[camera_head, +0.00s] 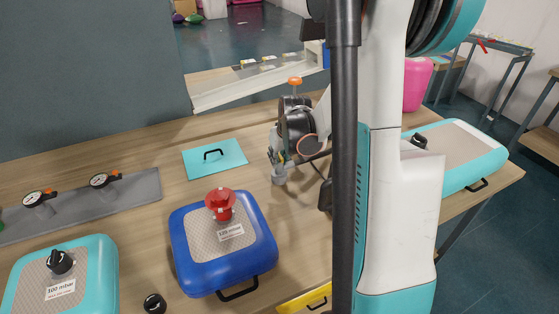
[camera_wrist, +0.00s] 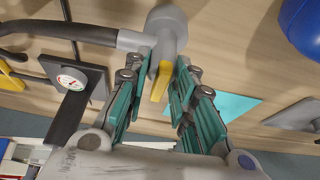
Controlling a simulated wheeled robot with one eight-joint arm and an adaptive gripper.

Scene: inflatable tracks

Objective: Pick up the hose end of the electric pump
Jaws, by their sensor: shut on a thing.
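The pump's hose end (camera_wrist: 168,30) is a grey fitting with a yellow lever, joined to a black hose (camera_wrist: 70,32) in the wrist view. My gripper (camera_wrist: 161,64) has its teal-padded fingers on both sides of the fitting's lower part and is shut on it. In the head view, my gripper (camera_head: 277,157) points down over the wooden table, with the grey hose end (camera_head: 279,178) below its fingertips. Whether the hose end touches the table is unclear. The pump's body is not clearly identifiable; my arm hides part of the table.
A blue inflatable cushion (camera_head: 225,268) with a red valve stands in front left of my gripper. A teal plate (camera_head: 214,158) lies to its left. A teal cushion (camera_head: 62,280), a gauge plate (camera_head: 80,207) and another teal cushion (camera_head: 465,150) are farther off.

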